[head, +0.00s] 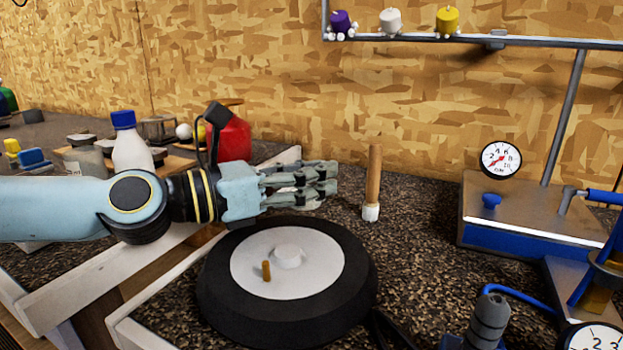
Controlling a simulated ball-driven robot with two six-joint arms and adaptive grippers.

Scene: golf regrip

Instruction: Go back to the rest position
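My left gripper (325,184) reaches in from the left and hangs above the back of the round black base with a white disc (245,258). Its several grey fingers are stretched out to the right, and I see nothing held between them. A wooden stick with a white lower end (373,180) stands upright on the dark speckled top, just right of the fingertips and apart from them. My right gripper is not in view.
A small brown peg (266,271) is on the disc. A white bottle with a blue cap (131,150) and a red container (232,137) stand behind my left arm. At right is a blue-and-metal stand (530,215) with a gauge (500,160). A shelf rail (420,40) spans the top.

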